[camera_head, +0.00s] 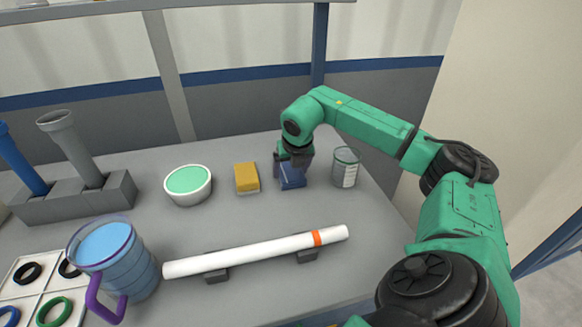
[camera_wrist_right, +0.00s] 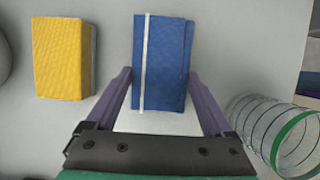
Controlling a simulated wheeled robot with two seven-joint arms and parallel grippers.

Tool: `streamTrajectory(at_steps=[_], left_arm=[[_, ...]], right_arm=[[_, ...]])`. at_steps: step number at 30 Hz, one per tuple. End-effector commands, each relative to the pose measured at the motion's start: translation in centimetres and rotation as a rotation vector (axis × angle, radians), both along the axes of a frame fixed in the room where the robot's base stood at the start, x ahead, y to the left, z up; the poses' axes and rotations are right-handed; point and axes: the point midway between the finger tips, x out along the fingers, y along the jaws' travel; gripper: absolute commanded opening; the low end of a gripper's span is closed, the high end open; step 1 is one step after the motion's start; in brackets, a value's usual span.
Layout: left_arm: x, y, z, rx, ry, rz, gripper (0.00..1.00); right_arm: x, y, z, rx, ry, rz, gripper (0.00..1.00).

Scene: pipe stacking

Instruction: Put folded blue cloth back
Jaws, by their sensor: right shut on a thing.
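The folded blue cloth (camera_head: 293,178) is at the back of the grey table, between the yellow sponge and the clear jar. My right gripper (camera_head: 293,160) reaches down over it and is shut on it. In the right wrist view the cloth (camera_wrist_right: 174,50) shows as a blue rectangle with a thin white stripe. One finger of the gripper (camera_wrist_right: 158,76) lies along each long side. I cannot tell whether the cloth touches the table. My left gripper is not in view.
A yellow sponge (camera_head: 246,178) lies just left of the cloth, and a clear jar (camera_head: 346,168) stands to its right. A green-topped white bowl (camera_head: 188,185) is further left. A white pipe (camera_head: 255,252) lies on dark supports in front.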

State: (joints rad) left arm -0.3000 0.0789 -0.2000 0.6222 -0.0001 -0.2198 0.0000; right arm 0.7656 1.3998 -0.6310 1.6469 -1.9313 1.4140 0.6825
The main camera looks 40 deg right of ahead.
Motion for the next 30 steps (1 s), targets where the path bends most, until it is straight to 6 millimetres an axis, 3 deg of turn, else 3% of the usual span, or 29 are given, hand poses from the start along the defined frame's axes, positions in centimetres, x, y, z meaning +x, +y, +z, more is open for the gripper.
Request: streamTrajectory(at_steps=[8,9,10,20,30], left_arm=[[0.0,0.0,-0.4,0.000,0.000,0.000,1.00],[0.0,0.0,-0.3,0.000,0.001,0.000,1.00],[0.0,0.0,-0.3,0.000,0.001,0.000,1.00],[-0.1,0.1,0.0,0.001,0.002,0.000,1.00],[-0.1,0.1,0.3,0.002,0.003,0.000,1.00]], right_arm=[[0.0,0.0,-0.4,0.000,-0.001,0.000,0.42],[0.0,0.0,-0.3,0.000,-0.001,0.000,0.98],[0.0,0.0,-0.2,0.000,-0.001,0.000,1.00],[-0.2,0.1,0.9,-0.001,-0.002,0.000,1.00],[-3.1,1.7,9.0,-0.001,-0.004,0.000,1.00]])
